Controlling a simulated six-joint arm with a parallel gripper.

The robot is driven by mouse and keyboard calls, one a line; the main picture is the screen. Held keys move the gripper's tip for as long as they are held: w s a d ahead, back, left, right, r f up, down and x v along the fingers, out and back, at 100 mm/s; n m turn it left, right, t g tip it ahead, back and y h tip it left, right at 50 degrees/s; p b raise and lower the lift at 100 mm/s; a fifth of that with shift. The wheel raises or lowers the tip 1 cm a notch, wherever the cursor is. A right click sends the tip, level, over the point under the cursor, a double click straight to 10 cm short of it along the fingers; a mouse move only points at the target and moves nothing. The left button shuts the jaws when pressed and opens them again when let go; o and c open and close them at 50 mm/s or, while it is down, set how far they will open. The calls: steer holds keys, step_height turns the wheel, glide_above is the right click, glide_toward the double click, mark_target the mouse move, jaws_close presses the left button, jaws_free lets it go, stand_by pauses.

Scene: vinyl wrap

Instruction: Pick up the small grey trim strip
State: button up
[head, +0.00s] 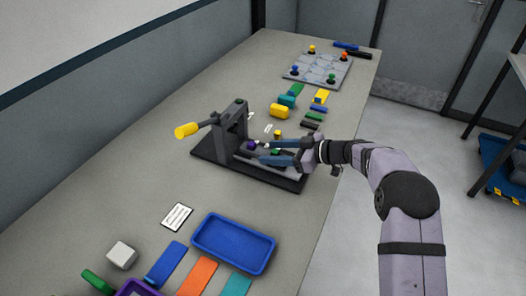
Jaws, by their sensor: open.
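My gripper (266,152) reaches in from the right over the dark press-like fixture (208,152). Its two blue-grey fingers are apart and point left, with a gap between them. I cannot pick out the small grey trim strip for certain. The fixture's bed is partly hidden by the fingers, with a small purple piece (251,145) near the upper finger.
The fixture has an upright and a yellow-ended handle (187,130). A blue tray (234,262), an orange strip (197,277) and a white block (121,254) are at the front. A grey board with colored knobs (317,70) stands at the back. The bench's left middle is clear.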

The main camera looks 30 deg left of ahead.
mark_target(268, 153)
steer(key=shift+x, duration=1.1)
steer(key=c, duration=1.2)
steer(key=shift+r, duration=0.25)
step_height(268, 153, up, 18)
steer(key=shift+f+b, duration=0.15)
steer(key=shift+b, duration=0.2)
